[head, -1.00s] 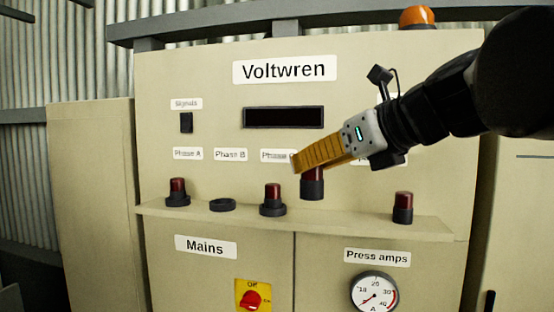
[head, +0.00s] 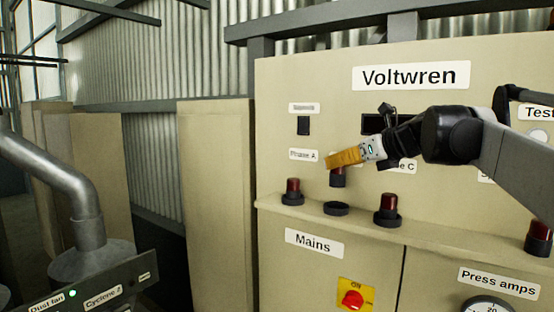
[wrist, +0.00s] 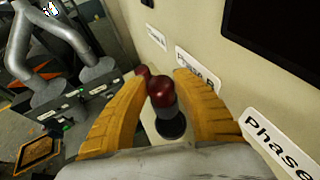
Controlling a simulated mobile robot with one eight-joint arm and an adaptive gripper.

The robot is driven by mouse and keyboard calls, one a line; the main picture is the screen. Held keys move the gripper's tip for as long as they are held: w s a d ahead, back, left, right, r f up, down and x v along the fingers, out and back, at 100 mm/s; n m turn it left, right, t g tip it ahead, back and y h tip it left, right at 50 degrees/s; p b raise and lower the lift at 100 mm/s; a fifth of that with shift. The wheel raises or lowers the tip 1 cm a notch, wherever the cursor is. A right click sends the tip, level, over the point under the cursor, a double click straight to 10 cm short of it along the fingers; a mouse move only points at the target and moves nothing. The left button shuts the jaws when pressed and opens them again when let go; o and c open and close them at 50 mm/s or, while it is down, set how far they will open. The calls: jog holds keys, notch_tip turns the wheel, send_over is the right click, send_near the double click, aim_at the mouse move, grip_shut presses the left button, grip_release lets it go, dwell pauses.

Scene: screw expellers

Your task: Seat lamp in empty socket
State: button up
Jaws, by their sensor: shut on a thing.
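My gripper (head: 340,160), with yellow fingers, is shut on a lamp (head: 337,177) with a dark red dome and black base. It holds the lamp roughly upright above the empty socket (head: 336,208), a black ring on the panel's ledge. A gap shows between lamp base and ring in the head view. In the wrist view the held lamp (wrist: 161,94) is between the fingers, with the socket (wrist: 171,125) just beyond its base. The Phase B label (wrist: 197,70) shows there too; my gripper hides it in the head view.
Seated lamps stand left (head: 292,192) and right (head: 388,210) of the empty socket, and another stands at far right (head: 539,238). The ledge (head: 440,240) juts from the Voltwren panel (head: 300,80). A red Mains switch (head: 352,299) is below.

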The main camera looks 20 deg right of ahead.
aim_at(343, 185)
jog(key=shift+f+b, duration=1.9)
jog(key=shift+f, duration=0.8)
jog(key=shift+f, duration=0.6)
jog(key=o, duration=0.8)
jog(key=shift+c, duration=0.2)
jog(key=shift+o, duration=0.5)
jog(key=shift+s+d+r, duration=0.2)
jog(key=shift+s+r, duration=0.05)
jog(key=shift+s, duration=0.25)
jog(key=p+v, duration=0.3)
jog(key=v, duration=0.7)
